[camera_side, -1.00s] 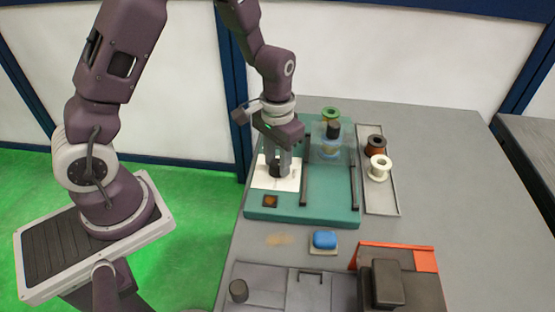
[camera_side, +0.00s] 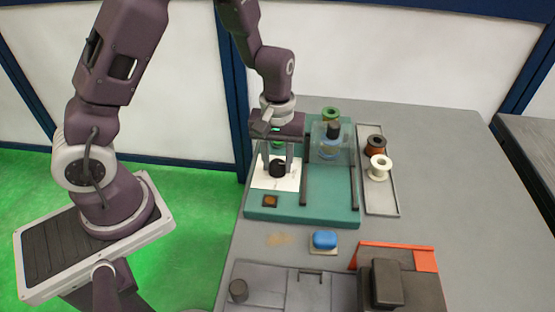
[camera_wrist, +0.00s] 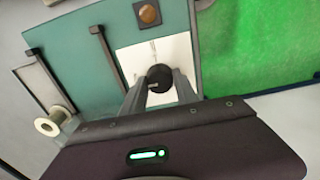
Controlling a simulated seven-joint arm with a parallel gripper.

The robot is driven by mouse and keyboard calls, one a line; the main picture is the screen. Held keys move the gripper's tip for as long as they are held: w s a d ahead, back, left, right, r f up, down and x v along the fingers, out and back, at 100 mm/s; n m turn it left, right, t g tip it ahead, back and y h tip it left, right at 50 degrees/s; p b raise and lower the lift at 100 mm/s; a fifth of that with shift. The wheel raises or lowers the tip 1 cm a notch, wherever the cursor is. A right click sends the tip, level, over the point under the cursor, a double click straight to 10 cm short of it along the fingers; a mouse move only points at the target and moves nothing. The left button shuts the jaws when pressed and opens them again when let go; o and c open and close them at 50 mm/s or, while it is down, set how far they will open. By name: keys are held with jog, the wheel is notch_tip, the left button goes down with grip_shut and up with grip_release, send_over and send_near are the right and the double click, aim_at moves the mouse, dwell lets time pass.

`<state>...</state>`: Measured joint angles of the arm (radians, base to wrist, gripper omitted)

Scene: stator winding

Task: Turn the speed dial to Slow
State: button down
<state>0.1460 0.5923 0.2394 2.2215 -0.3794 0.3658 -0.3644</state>
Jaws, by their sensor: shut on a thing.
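The speed dial (camera_side: 278,168) is a round black knob on a white plate (camera_side: 262,182) on the teal machine base. My gripper (camera_side: 279,172) points down over it, with one finger on each side, shut on the dial. In the wrist view the dial (camera_wrist: 160,77) sits between the two grey fingers (camera_wrist: 160,84). A small light mark shows on the dial's lower left in that view. The lettering on the plate is too small to read, so I cannot tell which setting the dial is at.
A dark rail (camera_side: 304,172) stands just right of my gripper. Wire spools (camera_side: 378,168), a blue block (camera_side: 324,240) and a grey tray (camera_side: 275,290) lie farther off.

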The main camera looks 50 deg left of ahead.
aim_at(277, 164)
dwell(0.3)
jog(key=c, duration=0.9)
grip_release()
jog(key=shift+c, duration=0.2)
jog(key=shift+r, duration=0.15)
notch_tip(277, 164, up, 6)
jog(key=shift+w+f, duration=0.1)
jog(key=shift+r, duration=0.8)
jog(key=s+d+r+m+t+h, duration=0.1)
jog(key=s+d+r+m+t, duration=0.2)
jog(key=s+r, duration=0.6)
jog(key=s+a+r+m+t+y, duration=0.1)
jog(key=s+r+m+t, duration=0.1)
jog(key=s+r+m, duration=0.3)
jog(key=s+r, duration=0.1)
jog(key=s, duration=0.3)
jog(key=shift+s+a+m+t, duration=0.3)
jog(key=shift+s+m, duration=0.1)
